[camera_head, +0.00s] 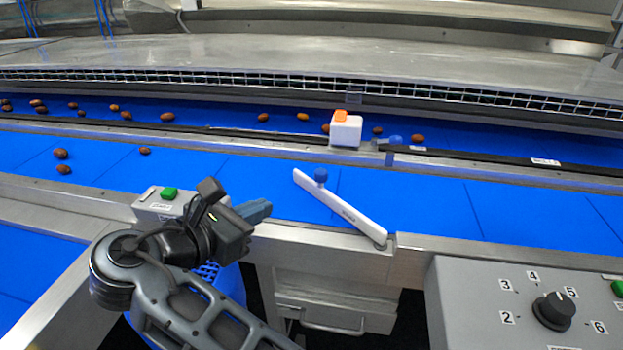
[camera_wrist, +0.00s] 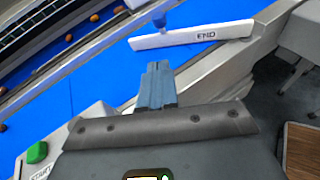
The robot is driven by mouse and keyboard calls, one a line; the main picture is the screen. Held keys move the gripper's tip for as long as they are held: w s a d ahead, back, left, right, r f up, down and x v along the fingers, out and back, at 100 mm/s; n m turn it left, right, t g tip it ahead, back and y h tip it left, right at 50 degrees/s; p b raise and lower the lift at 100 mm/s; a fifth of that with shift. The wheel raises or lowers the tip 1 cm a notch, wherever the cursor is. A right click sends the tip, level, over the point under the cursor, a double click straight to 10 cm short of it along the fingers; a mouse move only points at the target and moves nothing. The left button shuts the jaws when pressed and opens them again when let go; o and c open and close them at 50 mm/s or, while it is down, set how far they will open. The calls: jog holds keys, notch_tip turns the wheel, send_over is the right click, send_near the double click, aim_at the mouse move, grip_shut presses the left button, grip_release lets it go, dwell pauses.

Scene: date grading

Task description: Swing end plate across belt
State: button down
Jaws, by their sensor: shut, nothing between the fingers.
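The end plate (camera_head: 345,212) is a white bar with a blue knob (camera_head: 320,175) near its far end. It lies slantwise over the near blue belt (camera_head: 420,200), with its near end at the belt's metal edge. In the wrist view the end plate (camera_wrist: 190,36) reads "END", and its blue knob (camera_wrist: 159,18) shows at the top. My gripper (camera_head: 262,209) is shut and empty, left of the plate and apart from it, by the near belt edge. Its blue-grey fingers (camera_wrist: 157,75) point towards the plate in the wrist view.
A green button (camera_head: 169,193) sits on a box left of my gripper. A control panel with a black dial (camera_head: 553,310) stands at the lower right. A white box with an orange top (camera_head: 345,129) stands on the divider. Several dates (camera_head: 61,153) lie on the belts.

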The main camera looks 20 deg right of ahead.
jog(key=n, duration=0.1)
jog(key=p, duration=0.1)
send_near(316, 179)
jog(key=x, duration=0.6)
jog(key=shift+w+d+f, duration=0.1)
jog(key=shift+d+f, duration=0.05)
jog(key=shift+d, duration=0.05)
jog(key=shift+w+d, duration=0.1)
